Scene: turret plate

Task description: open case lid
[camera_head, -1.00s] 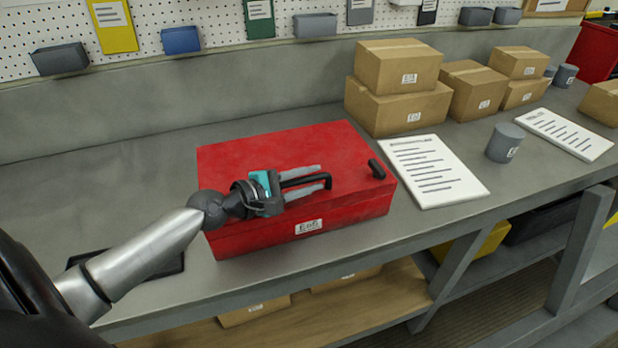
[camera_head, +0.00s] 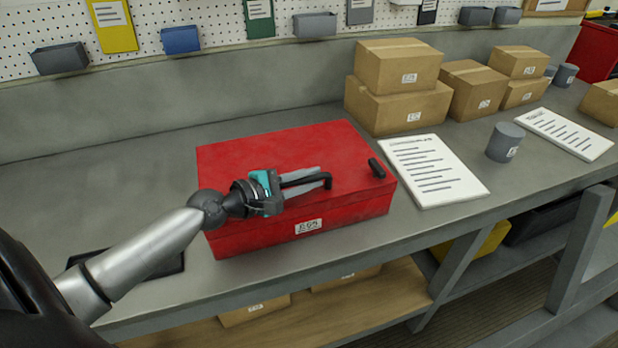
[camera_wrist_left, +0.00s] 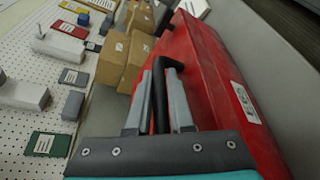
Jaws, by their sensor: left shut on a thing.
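The red case (camera_head: 270,145) lies on the grey workbench with its lid down. It also fills the right of the left wrist view (camera_wrist_left: 210,75). A black handle (camera_head: 318,182) stands on the lid, and a short black piece (camera_head: 376,168) shows near the lid's right edge. My left gripper (camera_head: 303,180) is over the lid, its fingers closed on the black handle. In the left wrist view the two grey fingers (camera_wrist_left: 164,95) lie on either side of the handle (camera_wrist_left: 160,72). My right gripper is in neither view.
Cardboard boxes (camera_head: 400,65) are stacked behind and right of the case. A printed sheet (camera_head: 435,172) and a grey cup (camera_head: 505,142) lie to its right. A pegboard wall with bins (camera_head: 181,40) is behind. The bench left of the case is mostly clear.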

